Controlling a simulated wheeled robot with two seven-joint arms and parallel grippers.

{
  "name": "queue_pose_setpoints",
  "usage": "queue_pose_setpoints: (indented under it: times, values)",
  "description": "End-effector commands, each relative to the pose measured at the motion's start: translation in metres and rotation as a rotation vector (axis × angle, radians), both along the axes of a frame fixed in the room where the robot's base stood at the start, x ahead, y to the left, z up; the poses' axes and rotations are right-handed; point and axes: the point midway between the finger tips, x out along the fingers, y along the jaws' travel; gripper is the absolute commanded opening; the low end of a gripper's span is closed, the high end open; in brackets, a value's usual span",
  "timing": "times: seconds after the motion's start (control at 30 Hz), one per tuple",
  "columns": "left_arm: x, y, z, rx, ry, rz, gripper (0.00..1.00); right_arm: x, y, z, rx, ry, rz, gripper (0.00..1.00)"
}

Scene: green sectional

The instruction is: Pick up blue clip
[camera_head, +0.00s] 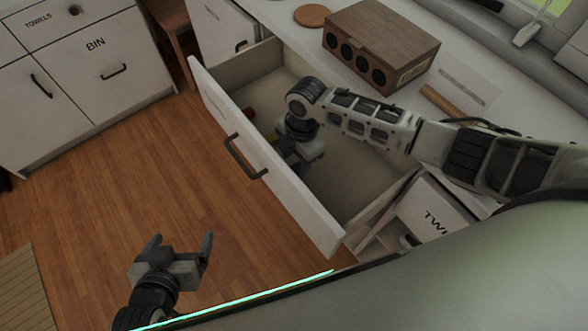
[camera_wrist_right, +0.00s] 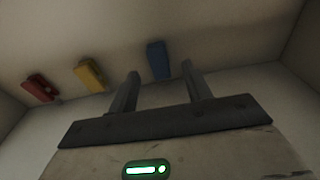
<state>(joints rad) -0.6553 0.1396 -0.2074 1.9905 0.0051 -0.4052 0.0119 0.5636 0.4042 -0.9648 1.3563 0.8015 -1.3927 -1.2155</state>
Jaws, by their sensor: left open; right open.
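The blue clip (camera_wrist_right: 158,60) lies on the drawer floor in the right wrist view, just beyond and between my right gripper's fingertips. My right gripper (camera_wrist_right: 159,82) is open and empty, its fingers pointing toward the clip without visibly holding it. In the head view my right arm reaches down into the open drawer (camera_head: 268,172), and the blue clip is hidden there. My left gripper (camera_head: 180,245) is open and empty above the wooden floor at lower left.
A yellow clip (camera_wrist_right: 89,74) and a red clip (camera_wrist_right: 39,88) lie left of the blue one. Drawer walls surround my right gripper. A wooden box (camera_head: 380,48) and a round brown board (camera_head: 312,15) sit on the counter behind.

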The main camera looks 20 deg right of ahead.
Motion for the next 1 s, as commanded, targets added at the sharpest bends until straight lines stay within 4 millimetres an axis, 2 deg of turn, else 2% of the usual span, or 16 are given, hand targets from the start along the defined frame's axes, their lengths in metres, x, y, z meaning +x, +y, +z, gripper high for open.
queue_pose_setpoints:
  times: [0.1, 0.2, 0.47, 0.63, 1.0]
  values:
    - [0.0, 0.0, -0.002, 0.0, 0.001, -0.001, 0.88, -0.001, 0.002, -0.019, 0.0, 0.003, 0.0, 0.49]
    - [0.001, -0.001, -0.001, -0.002, -0.001, -0.001, 0.88, -0.001, 0.003, -0.027, 0.0, 0.001, 0.0, 0.49]
    - [0.002, -0.001, 0.003, -0.005, -0.01, -0.001, 0.88, -0.001, 0.003, -0.029, 0.0, 0.0, 0.0, 0.49]
    - [0.002, -0.001, 0.003, -0.005, -0.009, -0.001, 0.88, -0.001, 0.003, -0.029, 0.0, 0.0, 0.0, 0.02]
    - [0.001, -0.001, 0.0, -0.002, -0.004, -0.003, 0.88, -0.001, 0.003, -0.026, 0.0, -0.001, 0.0, 0.01]
